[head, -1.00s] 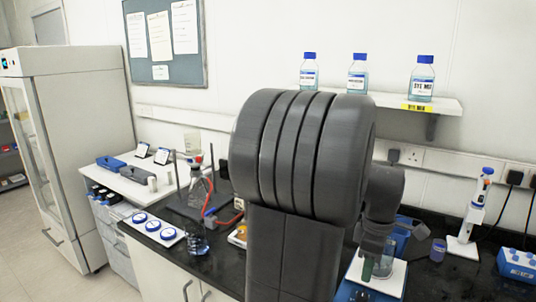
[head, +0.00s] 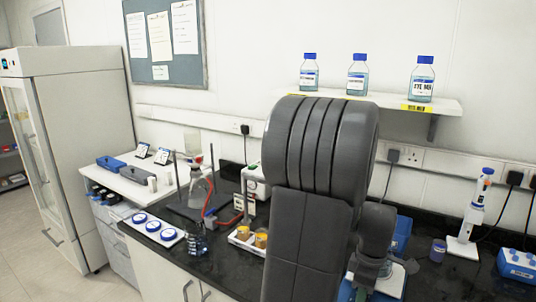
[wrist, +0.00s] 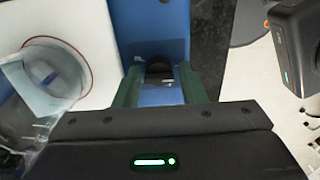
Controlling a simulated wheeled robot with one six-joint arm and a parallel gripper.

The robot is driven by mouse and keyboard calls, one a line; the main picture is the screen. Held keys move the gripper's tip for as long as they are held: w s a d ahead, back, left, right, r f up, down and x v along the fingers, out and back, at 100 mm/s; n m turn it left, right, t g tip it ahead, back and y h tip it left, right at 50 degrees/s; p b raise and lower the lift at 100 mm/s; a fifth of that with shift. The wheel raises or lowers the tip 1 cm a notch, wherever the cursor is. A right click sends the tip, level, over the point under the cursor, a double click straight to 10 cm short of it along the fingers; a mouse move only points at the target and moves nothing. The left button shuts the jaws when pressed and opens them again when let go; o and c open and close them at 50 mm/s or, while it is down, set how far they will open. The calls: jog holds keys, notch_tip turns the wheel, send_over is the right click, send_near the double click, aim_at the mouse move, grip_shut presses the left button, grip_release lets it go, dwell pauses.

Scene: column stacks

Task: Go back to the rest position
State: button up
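My gripper shows in the wrist view (wrist: 160,86), its two green fingers apart with nothing seen held between them. Below the fingers lies a blue surface (wrist: 153,22) with a dark round spot on it. A clear beaker (wrist: 50,75) is left of the fingers, on or above a white plate with a red ring (wrist: 104,40). In the head view my own arm covers the gripper. The beaker shows partly beside the arm, on a white plate (head: 391,282).
Orange-capped jars (head: 261,239) sit in a tray left of the arm. Bottles (head: 358,74) line the shelf (head: 450,105) behind. The air above the left bench looks clear.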

jog(key=m, duration=0.4)
jog(key=shift+r+m, duration=0.2)
jog(key=shift+m, duration=0.2)
jog(key=m, duration=1)
jog(key=shift+m, duration=2.9)
